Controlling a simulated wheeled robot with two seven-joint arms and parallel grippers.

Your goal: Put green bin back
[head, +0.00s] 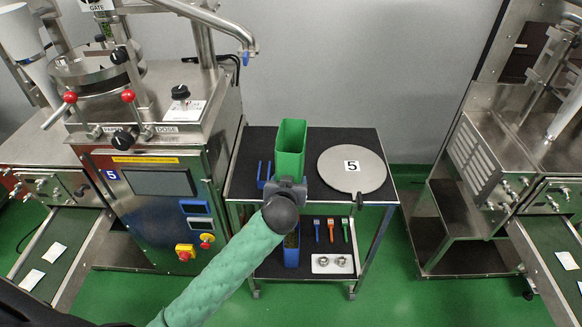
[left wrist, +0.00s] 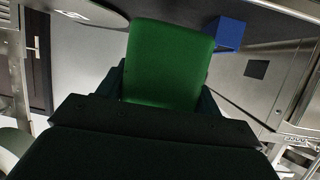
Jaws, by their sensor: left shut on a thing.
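The green bin (head: 291,146) is a tall open-topped container, upright at the top of the cart (head: 238,184). My left gripper (head: 289,184) is shut on the green bin, at the side nearest me. The gripper hides the bin's lower part, so I cannot tell whether its base touches the cart top. In the left wrist view the green bin (left wrist: 170,65) fills the middle, held between the dark fingers of the left gripper (left wrist: 165,100). My right gripper is not in view.
A blue holder (head: 265,175) stands left of the bin. A round grey lid (head: 343,181) marked 5 lies to the right. The lower shelf holds a blue bin (head: 291,254), small coloured tools and a white tray (head: 332,264). Machines flank the cart.

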